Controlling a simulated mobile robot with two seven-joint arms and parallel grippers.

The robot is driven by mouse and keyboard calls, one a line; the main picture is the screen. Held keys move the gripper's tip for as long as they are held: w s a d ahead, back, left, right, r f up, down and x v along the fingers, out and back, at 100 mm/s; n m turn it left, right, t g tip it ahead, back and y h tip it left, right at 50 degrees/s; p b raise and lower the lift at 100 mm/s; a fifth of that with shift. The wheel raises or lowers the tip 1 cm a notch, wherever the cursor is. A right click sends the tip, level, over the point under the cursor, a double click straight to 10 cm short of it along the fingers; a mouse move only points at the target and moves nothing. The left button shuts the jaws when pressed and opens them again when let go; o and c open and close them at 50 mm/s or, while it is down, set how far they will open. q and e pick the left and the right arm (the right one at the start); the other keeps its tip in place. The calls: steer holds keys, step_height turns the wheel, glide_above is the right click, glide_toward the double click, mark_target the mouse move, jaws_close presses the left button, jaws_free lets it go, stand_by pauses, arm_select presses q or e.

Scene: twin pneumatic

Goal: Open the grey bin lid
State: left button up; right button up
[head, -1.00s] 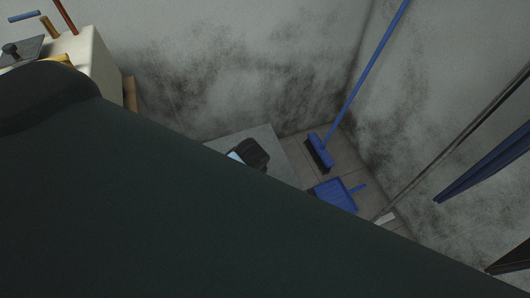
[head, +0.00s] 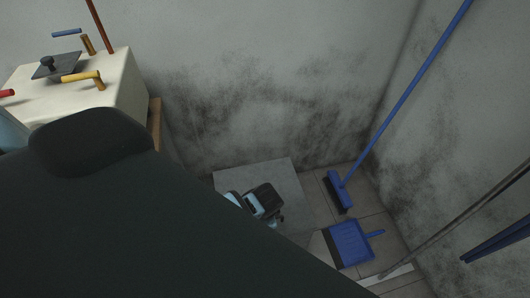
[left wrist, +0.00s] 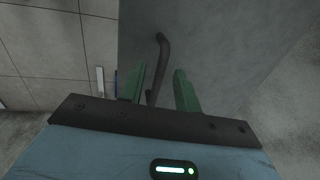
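The grey bin lid (head: 282,172) is a flat pale panel near the wall corner in the head view, partly hidden by my left wrist and a large dark shape. It also fills much of the left wrist view (left wrist: 225,45). Its dark bent handle (left wrist: 162,48) stands out from it. My left gripper (left wrist: 159,80) has its green fingers apart, one on each side of the handle. I cannot tell whether either finger touches it. In the head view its fingertips are hidden. My right gripper is not in view.
A large dark green shape (head: 130,220) blocks the near left and middle. A blue broom (head: 338,190) and blue dustpan (head: 350,243) are right of the bin. A cream block (head: 105,85) with tools stands at the left. Poles are at the far right.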

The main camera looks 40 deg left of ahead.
arm_select(q)
steer(key=shift+w, duration=0.1)
jaws_close()
stand_by(0.4)
